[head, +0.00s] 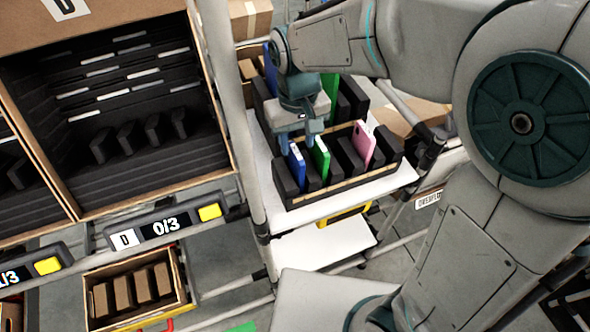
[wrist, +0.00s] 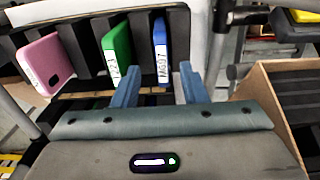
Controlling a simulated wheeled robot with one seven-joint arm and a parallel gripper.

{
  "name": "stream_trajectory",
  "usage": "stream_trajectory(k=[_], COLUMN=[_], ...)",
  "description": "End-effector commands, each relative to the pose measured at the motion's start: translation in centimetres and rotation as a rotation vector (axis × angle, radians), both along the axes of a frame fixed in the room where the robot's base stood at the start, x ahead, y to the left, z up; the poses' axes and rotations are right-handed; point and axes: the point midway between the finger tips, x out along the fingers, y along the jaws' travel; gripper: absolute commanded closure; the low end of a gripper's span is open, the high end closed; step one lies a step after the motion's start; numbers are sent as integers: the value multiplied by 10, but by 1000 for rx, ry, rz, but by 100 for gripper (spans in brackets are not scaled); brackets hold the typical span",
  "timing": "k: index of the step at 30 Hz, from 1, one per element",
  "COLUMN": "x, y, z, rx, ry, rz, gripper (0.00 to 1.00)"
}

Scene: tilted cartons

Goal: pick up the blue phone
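A blue phone (head: 297,166) stands on edge in a slot near the left end of the front black foam holder (head: 335,190). It also shows in the wrist view (wrist: 160,42), with a white label on its edge. My gripper (head: 298,138) is over this phone, pointing down. In the wrist view my gripper (wrist: 159,74) is open, its two blue-grey fingers well apart, and the blue phone lines up between them. I cannot tell whether the tips reach beside it. A second blue phone (head: 270,68) stands in the row behind, partly hidden by my arm.
A green phone (head: 320,157) stands just right of the blue one, and a pink phone (head: 364,143) is farther right. Another green phone (head: 330,90) is in the back row. An upright grey post (head: 229,110) and a carton shelf (head: 150,190) are on the left.

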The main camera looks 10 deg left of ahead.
Motion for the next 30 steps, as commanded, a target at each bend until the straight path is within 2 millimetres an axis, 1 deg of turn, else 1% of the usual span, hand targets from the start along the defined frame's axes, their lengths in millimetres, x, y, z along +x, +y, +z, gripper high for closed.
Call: stream_trajectory(k=[7, 12, 15, 18, 23, 24, 26, 27, 28, 30], x=[-3, -6, -5, -5, -5, -5, -5, -5, -5, -5], y=[0, 1, 1, 1, 1, 1, 1, 1, 1, 1], z=[-19, -45, -56, -60, -60, -60, -60, -60, -60, -60], rx=[-2, -3, -2, -1, 0, 0, 0, 0, 0, 0], ry=[2, 3, 1, -1, -1, -1, -1, -1, -1, -1], rz=[2, 0, 0, 0, -1, -1, -1, -1, -1, -1], gripper=[61, 61, 61, 61, 61, 64, 80, 92, 100, 100])
